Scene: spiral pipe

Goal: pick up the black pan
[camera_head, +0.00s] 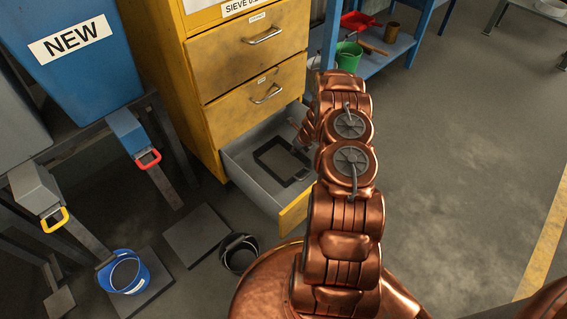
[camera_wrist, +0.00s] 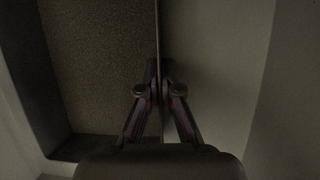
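The black pan (camera_head: 268,154) is a dark, flat rectangular tray with a raised rim and a lighter floor. It lies inside the open bottom drawer (camera_head: 245,180) of the yellow cabinet. My arm reaches over the drawer's right side and hides part of it; my gripper is mostly hidden there in the head view. In the wrist view the pan's dark edge and brown speckled floor (camera_wrist: 95,75) fill the left side. My gripper (camera_wrist: 158,72) has its two fingers close together, one on each side of a thin upright rim, apparently touching it.
The yellow cabinet (camera_head: 200,70) has shut drawers above the open one. A blue bin (camera_head: 75,50) stands left. A blue shelf (camera_head: 385,50) holds a green bucket (camera_head: 348,56). The floor at right is clear.

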